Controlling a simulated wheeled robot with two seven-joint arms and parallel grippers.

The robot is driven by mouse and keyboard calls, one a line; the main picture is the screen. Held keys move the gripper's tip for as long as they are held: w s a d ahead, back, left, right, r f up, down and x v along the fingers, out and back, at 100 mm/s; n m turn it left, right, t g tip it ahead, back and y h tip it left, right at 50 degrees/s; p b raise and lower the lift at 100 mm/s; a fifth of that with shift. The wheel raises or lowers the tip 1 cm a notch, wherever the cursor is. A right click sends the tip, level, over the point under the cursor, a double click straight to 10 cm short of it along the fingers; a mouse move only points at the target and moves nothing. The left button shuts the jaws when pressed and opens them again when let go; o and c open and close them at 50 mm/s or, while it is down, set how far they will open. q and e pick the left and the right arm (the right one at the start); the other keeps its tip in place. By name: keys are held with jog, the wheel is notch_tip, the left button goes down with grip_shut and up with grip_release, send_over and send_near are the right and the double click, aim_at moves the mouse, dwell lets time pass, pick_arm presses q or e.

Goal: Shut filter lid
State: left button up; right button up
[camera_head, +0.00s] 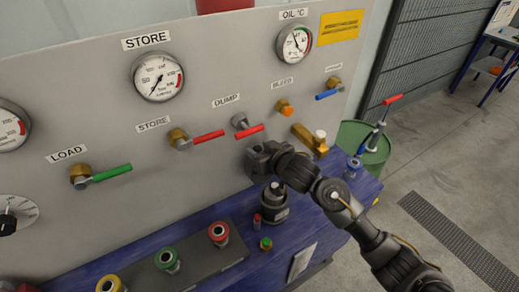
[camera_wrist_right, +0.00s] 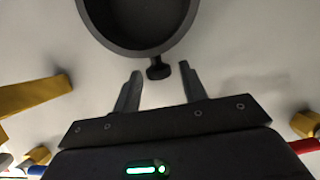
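My right gripper (camera_head: 259,158) is close to the grey panel, to the right of the red-handled STORE valve and below the DUMP valve. In the right wrist view the gripper (camera_wrist_right: 160,92) is open, with a finger on each side of a small dark knob (camera_wrist_right: 158,70). The knob sticks out from the rim of a hollow dark round part (camera_wrist_right: 143,45), which looks like the filter lid. The fingers appear apart from the knob. A dark cylinder (camera_head: 273,208), perhaps the filter body, stands on the blue bench below the gripper. My left gripper is out of view.
The DUMP valve's red handle (camera_head: 249,131) and a brass block (camera_head: 308,139) are close around the gripper. A red-capped (camera_head: 219,233) and a green-capped fitting (camera_head: 167,260) stand on the bench (camera_head: 332,182). A green drum (camera_head: 362,140) stands at the right.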

grip_shut()
jog(key=shift+s+d+f+b, duration=0.1)
jog(key=shift+s+f+b, duration=0.1)
jog(key=shift+b, duration=0.4)
jog(key=shift+s+d+t+y+b, duration=0.75)
jog(key=shift+s+t+b, duration=0.25)
jog(key=shift+b, duration=1.15)
jog(key=shift+s+d+t+y+b, duration=0.65)
jog(key=shift+s+d+t+b, duration=0.3)
jog(key=shift+b, duration=1.25)
jog(key=shift+s+d+t+y+b, duration=0.75)
jog(key=shift+s+b, duration=0.4)
jog(key=shift+b, duration=1)
jog(key=shift+a, duration=0.15)
